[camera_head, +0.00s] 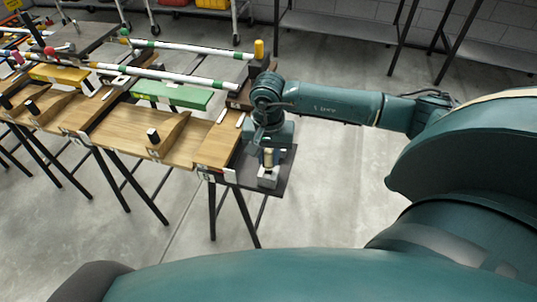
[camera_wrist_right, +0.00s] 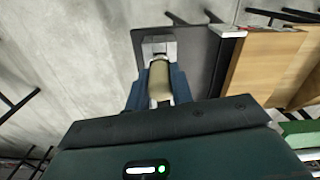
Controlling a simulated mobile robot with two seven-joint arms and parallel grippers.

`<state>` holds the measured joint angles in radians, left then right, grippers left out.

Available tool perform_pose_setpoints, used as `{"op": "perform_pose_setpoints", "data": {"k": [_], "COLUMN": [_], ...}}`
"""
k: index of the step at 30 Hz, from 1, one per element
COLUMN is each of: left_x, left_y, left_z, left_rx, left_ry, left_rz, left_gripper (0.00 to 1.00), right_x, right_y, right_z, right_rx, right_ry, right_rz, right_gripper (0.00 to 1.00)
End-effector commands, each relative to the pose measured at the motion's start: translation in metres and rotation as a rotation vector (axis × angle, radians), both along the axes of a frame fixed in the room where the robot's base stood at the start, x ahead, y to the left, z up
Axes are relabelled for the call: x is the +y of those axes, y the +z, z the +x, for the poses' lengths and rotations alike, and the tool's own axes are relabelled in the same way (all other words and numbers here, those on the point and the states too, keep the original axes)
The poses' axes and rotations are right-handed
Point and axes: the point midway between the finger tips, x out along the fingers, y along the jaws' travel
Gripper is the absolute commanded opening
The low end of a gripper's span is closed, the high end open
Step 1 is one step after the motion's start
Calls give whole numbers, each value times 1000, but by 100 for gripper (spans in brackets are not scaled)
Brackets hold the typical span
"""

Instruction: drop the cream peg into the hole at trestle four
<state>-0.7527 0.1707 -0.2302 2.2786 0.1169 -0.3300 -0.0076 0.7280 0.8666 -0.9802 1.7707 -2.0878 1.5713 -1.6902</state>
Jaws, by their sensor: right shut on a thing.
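My right gripper (camera_head: 268,152) is shut on the cream peg (camera_head: 268,158), at the near right end of the row of trestle tables. In the right wrist view the peg (camera_wrist_right: 159,82) sits between the two blue-grey fingers (camera_wrist_right: 158,88). The peg's far end is at a light grey block (camera_head: 268,178), which also shows in the right wrist view (camera_wrist_right: 158,42). The block stands on a dark plate (camera_head: 285,165). Any hole is hidden by the peg and fingers, and I cannot tell whether the peg's end is inside it. My left gripper is not in view.
A wooden board (camera_head: 218,148) adjoins the dark plate on the left. Wooden ramps (camera_head: 172,132) with black pegs stand farther left. A yellow-topped peg (camera_head: 259,49) stands on a dark block behind my right forearm. Striped rods (camera_head: 190,48) cross the tables. Bare floor (camera_head: 335,190) lies right.

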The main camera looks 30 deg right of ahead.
Motion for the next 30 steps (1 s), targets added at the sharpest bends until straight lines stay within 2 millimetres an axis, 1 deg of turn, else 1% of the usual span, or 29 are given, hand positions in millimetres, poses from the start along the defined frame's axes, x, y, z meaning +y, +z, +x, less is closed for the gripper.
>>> {"op": "perform_pose_setpoints", "data": {"k": [8, 30], "left_x": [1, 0], "left_y": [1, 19], "left_z": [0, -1], "left_rx": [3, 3], "left_ry": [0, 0], "left_rz": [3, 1], "left_gripper": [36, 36], "right_x": [0, 0], "right_y": [4, 34], "right_z": [0, 0], "right_rx": [-1, -1], "right_ry": [0, 0], "right_rz": [-1, -1], "right_gripper": [1, 1]}}
